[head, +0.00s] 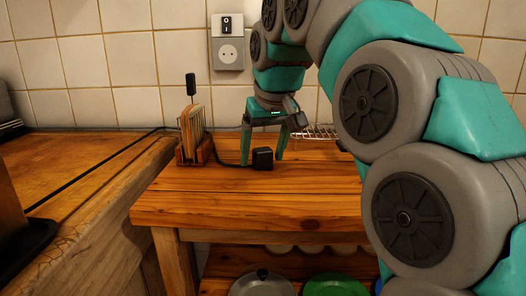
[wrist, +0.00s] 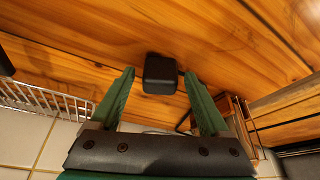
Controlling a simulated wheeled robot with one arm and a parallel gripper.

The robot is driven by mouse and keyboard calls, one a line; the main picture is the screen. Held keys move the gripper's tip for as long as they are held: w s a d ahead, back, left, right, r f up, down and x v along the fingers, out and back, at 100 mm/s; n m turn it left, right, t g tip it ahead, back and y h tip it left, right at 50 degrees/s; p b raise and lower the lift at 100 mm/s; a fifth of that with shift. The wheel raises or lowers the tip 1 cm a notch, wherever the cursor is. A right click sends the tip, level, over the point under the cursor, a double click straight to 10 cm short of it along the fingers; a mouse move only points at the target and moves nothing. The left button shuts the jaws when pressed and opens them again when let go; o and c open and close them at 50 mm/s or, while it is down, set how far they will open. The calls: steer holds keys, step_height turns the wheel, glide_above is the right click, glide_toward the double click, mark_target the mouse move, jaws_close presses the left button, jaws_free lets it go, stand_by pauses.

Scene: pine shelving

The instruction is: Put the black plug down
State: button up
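The black plug (head: 262,158) rests on the wooden top of the pine shelving (head: 210,205), near its middle. It also shows in the wrist view (wrist: 160,74) as a dark block between my fingertips. My gripper (head: 263,162) points down with its two green fingers apart, one on each side of the plug. In the wrist view my gripper (wrist: 159,77) is open, with a small gap visible between each fingertip and the plug. A black cable (head: 228,164) runs left from the plug toward a small wooden rack.
The wooden rack (head: 194,150) with upright boards and a black-handled tool stands left of the plug. A wire rack (head: 318,132) lies behind to the right. A wall socket (head: 228,52) is above. The front of the top is clear. A green plate (head: 336,284) sits below.

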mark_target(262, 148)
steer(key=shift+r+p, duration=0.35)
steer(key=shift+r, duration=0.2)
steer(key=v, duration=0.3)
steer(key=shift+r, duration=0.2)
steer(key=p+v, duration=0.1)
steer(key=v, duration=0.3)
steer(key=shift+s+r+p, duration=0.1)
steer(key=shift+p, duration=0.3)
